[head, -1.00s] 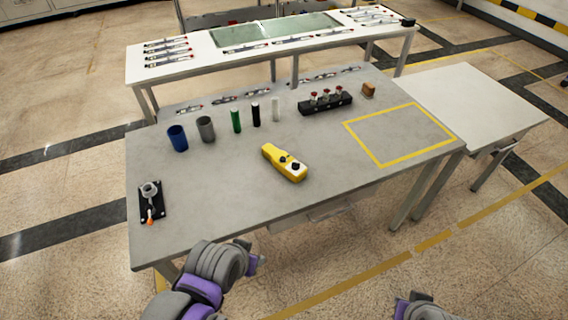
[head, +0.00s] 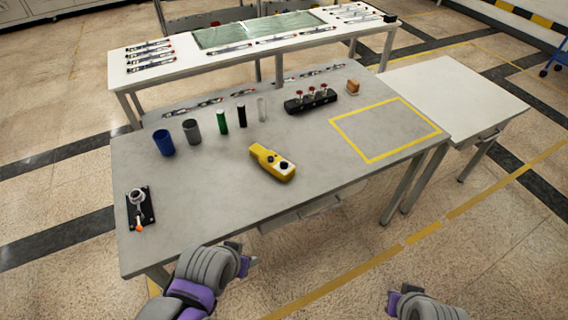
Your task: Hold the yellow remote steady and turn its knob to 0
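The yellow remote (head: 270,161) lies flat on the grey table, near its middle. My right gripper (head: 392,297) is low in the picture, over the floor in front of the table. Neither touches the remote. The fingers are too small and turned away to show whether they are open or shut.
On the grey table (head: 205,225) stand a blue cup (head: 163,142), a grey cup (head: 191,131), several slim cylinders, a black rack (head: 310,101) and a lever fixture (head: 140,208). A yellow taped rectangle (head: 385,160) at right is empty. The area around the remote is clear.

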